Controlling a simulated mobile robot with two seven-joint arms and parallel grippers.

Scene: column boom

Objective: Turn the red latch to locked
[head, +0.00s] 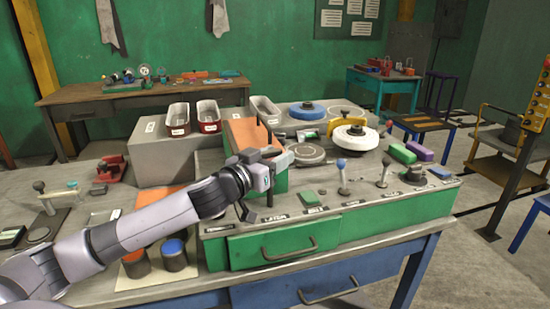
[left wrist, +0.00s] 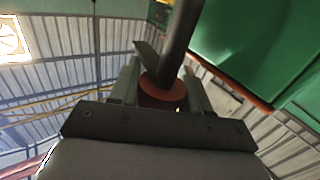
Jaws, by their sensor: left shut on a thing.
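My left gripper (head: 280,160) is at the green block (head: 268,185) on the workbench, its arm reaching in from the left. In the left wrist view, its two fingers stand on either side of a red round part (left wrist: 163,92), which I take to be the red latch, and are shut on it. A dark rod (left wrist: 181,42) rises from this part. I cannot tell the latch's turn position. My right gripper is not in view.
On the bench stand a blue-knobbed lever (head: 342,176), a white wheel (head: 355,138), a blue disc (head: 307,111) and a green block on the right (head: 402,153). A green drawer (head: 275,246) is below. Two cups (head: 173,254) stand at the front left.

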